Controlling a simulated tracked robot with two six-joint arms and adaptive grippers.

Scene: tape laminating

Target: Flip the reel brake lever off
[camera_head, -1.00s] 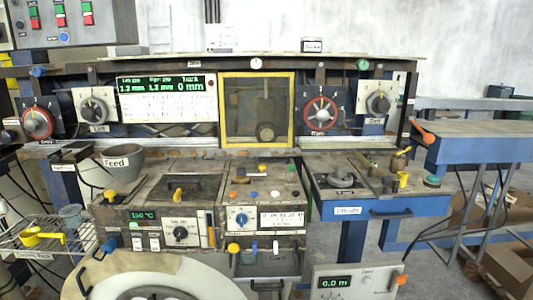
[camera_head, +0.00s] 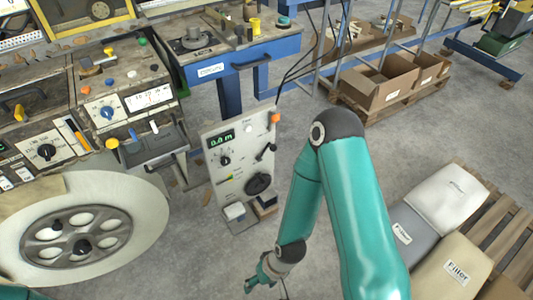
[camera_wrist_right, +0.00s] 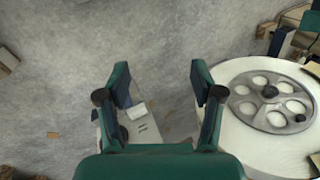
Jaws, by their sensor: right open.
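A grey panel (camera_head: 218,143) with a green digital readout stands beside the large pale reel (camera_head: 135,195). On its face are a black lever (camera_head: 265,151), a big black knob (camera_head: 258,184) and an orange piece at the top corner. I cannot read which one is the brake lever. My right gripper (camera_head: 262,279) is open, pointing down, in front of and below the panel, touching nothing I can see. In the right wrist view its two fingers (camera_wrist_right: 160,90) are spread, with part of a pale box between them and the reel (camera_wrist_right: 235,125) to the right. My left gripper is out of view.
The workbench (camera_head: 112,75) with knobs and dials is at left, and a blue table (camera_head: 240,50) is behind the panel. Cardboard boxes (camera_head: 385,85) on a pallet are at the back right. Sacks (camera_head: 445,200) lie at right. Grey floor between them is free.

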